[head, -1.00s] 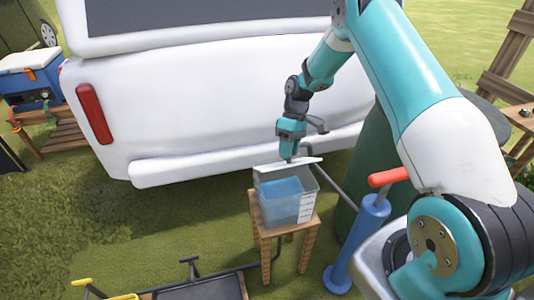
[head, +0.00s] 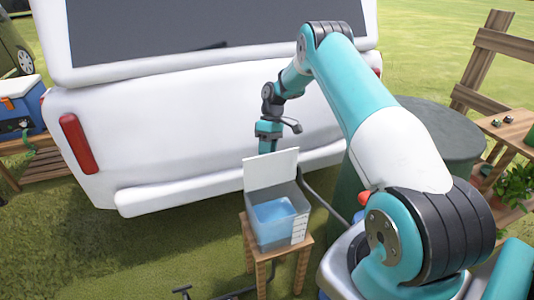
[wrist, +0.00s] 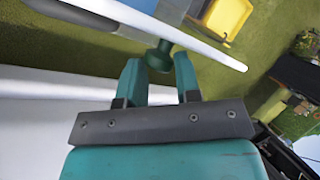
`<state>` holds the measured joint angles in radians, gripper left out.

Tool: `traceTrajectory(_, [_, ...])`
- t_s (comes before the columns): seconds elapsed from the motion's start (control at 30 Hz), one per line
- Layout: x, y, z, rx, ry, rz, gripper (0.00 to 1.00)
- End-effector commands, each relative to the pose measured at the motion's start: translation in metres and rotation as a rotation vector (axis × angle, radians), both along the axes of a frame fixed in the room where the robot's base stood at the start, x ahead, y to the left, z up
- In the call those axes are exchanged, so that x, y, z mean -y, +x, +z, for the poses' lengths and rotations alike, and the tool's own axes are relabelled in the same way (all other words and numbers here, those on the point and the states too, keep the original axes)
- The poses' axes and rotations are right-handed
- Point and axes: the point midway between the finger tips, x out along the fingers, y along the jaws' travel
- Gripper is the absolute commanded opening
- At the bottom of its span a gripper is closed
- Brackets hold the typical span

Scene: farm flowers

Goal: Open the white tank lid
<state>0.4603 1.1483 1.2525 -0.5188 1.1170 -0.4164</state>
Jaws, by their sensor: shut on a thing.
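The white tank lid (head: 271,169) stands raised, close to upright, at the back edge of the clear tank (head: 270,235). Blue liquid shows inside the tank, which stands on a small wooden stool (head: 304,262). My gripper (head: 268,148) is behind the lid, near its top edge; its fingertips are hidden there in the head view. In the wrist view my gripper (wrist: 159,75) is shut on the lid's green knob (wrist: 159,56). The lid (wrist: 150,28) shows there as a white slab, nearly edge-on.
A white vehicle (head: 150,140) with a red light stands close behind the tank and my gripper. A dark green barrel (head: 435,130) is at the right, beside my arm. A wooden shelf with plants (head: 515,185) is at the far right. Grass lies open at the left front.

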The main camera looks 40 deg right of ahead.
Motion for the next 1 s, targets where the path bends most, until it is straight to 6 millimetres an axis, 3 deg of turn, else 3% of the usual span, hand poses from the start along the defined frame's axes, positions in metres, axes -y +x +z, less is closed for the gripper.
traceTrajectory(0.03, [0.0052, -0.0038, -0.0144, -0.015, -0.004, -0.024, 0.00])
traceTrajectory(0.63, [0.0030, -0.0020, -0.0179, -0.022, 0.001, -0.019, 0.00])
traceTrajectory(0.67, [0.0030, -0.0020, -0.0179, -0.023, 0.001, -0.020, 0.37])
traceTrajectory(0.73, [0.0025, -0.0016, -0.0177, -0.022, 0.000, -0.019, 0.54])
traceTrajectory(1.0, [0.0000, -0.0001, -0.0151, -0.021, -0.001, -0.013, 0.57])
